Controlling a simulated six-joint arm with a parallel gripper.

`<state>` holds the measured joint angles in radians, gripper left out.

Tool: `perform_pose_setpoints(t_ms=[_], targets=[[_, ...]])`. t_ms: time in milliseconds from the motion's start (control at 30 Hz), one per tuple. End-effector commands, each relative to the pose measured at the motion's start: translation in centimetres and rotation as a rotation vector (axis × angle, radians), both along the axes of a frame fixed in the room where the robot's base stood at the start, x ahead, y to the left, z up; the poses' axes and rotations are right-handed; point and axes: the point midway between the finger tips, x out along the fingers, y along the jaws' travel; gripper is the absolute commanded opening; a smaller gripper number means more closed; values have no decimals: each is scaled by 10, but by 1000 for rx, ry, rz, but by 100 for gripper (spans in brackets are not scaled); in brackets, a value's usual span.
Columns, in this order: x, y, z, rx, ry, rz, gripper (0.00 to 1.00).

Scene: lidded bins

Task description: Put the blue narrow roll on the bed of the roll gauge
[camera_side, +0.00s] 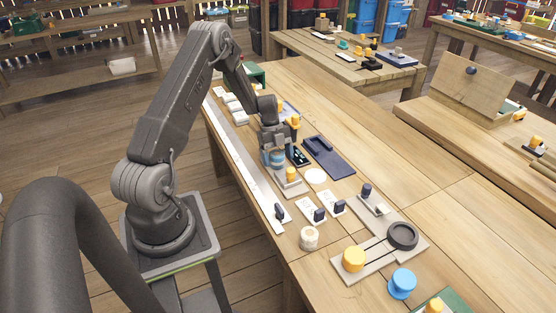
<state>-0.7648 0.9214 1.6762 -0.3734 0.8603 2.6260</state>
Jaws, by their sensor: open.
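My gripper (276,160) is open and points down over the near-left side of the long wooden table. A blue rounded piece (278,156) shows at its fingertips and may be the blue narrow roll; I cannot tell whether the fingers touch it. Just below it lies a small grey plate (291,188) with a yellow knob (291,174). I cannot tell for certain which fixture is the roll gauge. Another blue round piece (402,283), disc-shaped, stands at the front right of the table, well away from my gripper.
A grey plate with a yellow cylinder (353,259) and dark ring (403,236) lies in front. A cream roll (309,238), white cards with dark knobs (319,215) and a navy tray (328,157) lie nearby. A long pale strip (244,163) runs along the left edge.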

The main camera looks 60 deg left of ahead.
Motion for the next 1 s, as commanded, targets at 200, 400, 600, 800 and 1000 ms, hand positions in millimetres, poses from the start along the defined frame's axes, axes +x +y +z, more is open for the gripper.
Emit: perform_pose_setpoints(t_ms=[200,400,600,800,1000], targets=[[1,18,42,5,-4,2,80],[0,33,78,4,-3,0,80],[0,41,98,2,-1,1,80],[7,19,132,49,28,74,80],[8,-59,208,175,73,345,80]])
